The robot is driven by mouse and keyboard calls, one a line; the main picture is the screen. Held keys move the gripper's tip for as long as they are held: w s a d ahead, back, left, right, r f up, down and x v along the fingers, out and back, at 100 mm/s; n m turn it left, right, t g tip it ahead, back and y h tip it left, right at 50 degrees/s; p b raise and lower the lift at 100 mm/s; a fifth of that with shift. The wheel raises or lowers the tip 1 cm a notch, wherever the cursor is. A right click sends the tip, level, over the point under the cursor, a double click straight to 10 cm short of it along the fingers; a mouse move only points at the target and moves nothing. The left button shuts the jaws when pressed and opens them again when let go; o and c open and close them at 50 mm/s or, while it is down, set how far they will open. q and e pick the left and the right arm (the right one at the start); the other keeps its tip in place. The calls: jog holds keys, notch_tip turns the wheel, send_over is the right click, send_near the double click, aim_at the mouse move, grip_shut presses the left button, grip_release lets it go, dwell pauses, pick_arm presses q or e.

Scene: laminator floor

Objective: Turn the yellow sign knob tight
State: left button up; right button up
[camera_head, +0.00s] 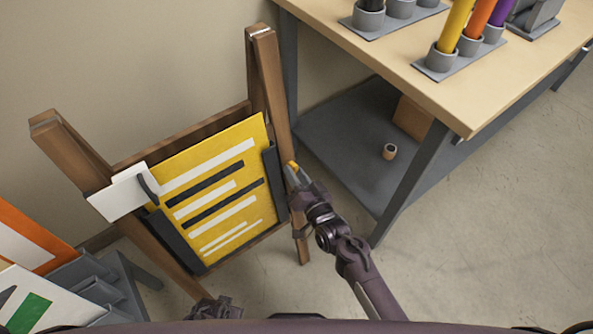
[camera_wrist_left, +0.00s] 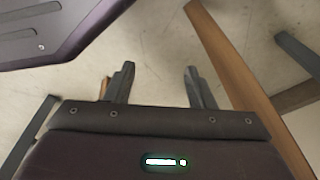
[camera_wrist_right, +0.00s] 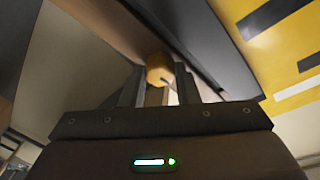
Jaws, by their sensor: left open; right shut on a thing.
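The yellow sign (camera_head: 217,185) with black and white stripes sits in a wooden frame, held between dark side rails. The yellow knob (camera_head: 292,168) is at the right rail of the frame, at the tip of my right gripper (camera_head: 297,177). In the right wrist view the knob (camera_wrist_right: 160,69) is between the fingers of my right gripper (camera_wrist_right: 160,78), which is shut on it. My left gripper (camera_wrist_left: 159,80) is open and empty above the floor, beside a wooden leg (camera_wrist_left: 235,75); in the head view it shows only partly at the bottom edge.
A white card (camera_head: 124,191) with a dark hook hangs at the frame's left side. A workbench (camera_head: 480,95) with colored rolls in grey cups stands at the right, its lower shelf (camera_head: 340,135) holding a small roll. A grey rack (camera_head: 105,285) with signs is at lower left. Floor at right is clear.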

pick_arm(q)
jog(key=shift+s+f, duration=0.35)
jog(key=shift+s, duration=0.3)
pick_arm(e)
jog(key=shift+m, duration=0.7)
pick_arm(q)
jog(key=shift+a, duration=0.1)
pick_arm(e)
jog(key=o, duration=1)
pick_arm(q)
jog(key=shift+p, duration=0.3)
jog(key=shift+s+a+f+p, duration=0.1)
jog(key=shift+s+f+p, duration=0.15)
jog(key=shift+s, duration=0.25)
jog(key=shift+s+a+f+p, duration=0.1)
jog(key=shift+s+p, duration=0.1)
jog(key=shift+s, duration=0.3)
pick_arm(e)
jog(key=v, duration=0.8)
jog(key=shift+a, duration=0.1)
